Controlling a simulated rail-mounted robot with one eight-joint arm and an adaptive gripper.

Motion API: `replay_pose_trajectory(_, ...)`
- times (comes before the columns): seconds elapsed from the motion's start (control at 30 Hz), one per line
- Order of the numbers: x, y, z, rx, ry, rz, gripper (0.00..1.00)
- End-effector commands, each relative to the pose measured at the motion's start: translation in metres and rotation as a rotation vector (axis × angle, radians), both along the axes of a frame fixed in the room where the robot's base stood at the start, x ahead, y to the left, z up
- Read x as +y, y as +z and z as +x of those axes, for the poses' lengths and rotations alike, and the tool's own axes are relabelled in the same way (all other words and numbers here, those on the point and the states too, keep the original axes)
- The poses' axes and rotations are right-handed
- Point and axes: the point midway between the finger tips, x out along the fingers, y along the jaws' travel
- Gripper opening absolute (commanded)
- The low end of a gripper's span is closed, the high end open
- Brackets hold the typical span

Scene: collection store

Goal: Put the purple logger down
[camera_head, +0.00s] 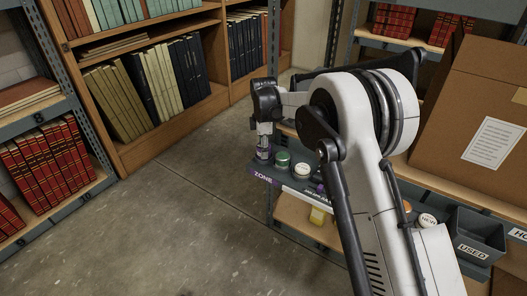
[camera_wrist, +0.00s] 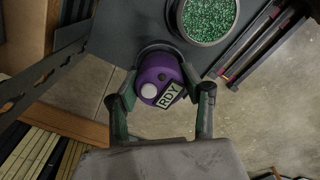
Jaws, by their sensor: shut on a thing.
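The purple logger (camera_wrist: 158,72), a round body with a pale button and an "RDY" label, is between the fingers of my gripper (camera_wrist: 164,92) in the wrist view. My gripper is shut on it. In the head view my gripper (camera_head: 264,138) points down at the left end of a grey shelf (camera_head: 284,183) with a purple "ZONE" label. The logger (camera_head: 263,154) shows small below the fingers, beside a green-topped jar (camera_head: 282,158). A dark round rim shows behind the logger in the wrist view. I cannot tell whether its base touches the shelf.
A white-lidded jar (camera_head: 302,170) stands right of the green one. A jar of green granules (camera_wrist: 208,16) is close to the logger in the wrist view. A bin marked "USED" (camera_head: 472,238) and a large cardboard box (camera_head: 480,115) are at right. The floor at left is clear.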

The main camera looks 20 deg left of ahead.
Motion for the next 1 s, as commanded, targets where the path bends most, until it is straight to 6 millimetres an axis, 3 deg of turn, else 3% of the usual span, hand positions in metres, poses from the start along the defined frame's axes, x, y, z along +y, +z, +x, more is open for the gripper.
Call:
replay_pose_trajectory(0.53,0.0,-0.0092,-0.0002,0.0,0.0,0.0,0.08)
replay_pose_trajectory(0.57,0.0,-0.0089,-0.0002,0.0,0.0,0.0,0.44)
replay_pose_trajectory(0.67,0.0,-0.0084,-0.0002,0.0,0.0,0.0,0.58)
replay_pose_trajectory(1.0,0.0,-0.0055,-0.0002,0.0,0.0,0.0,0.61)
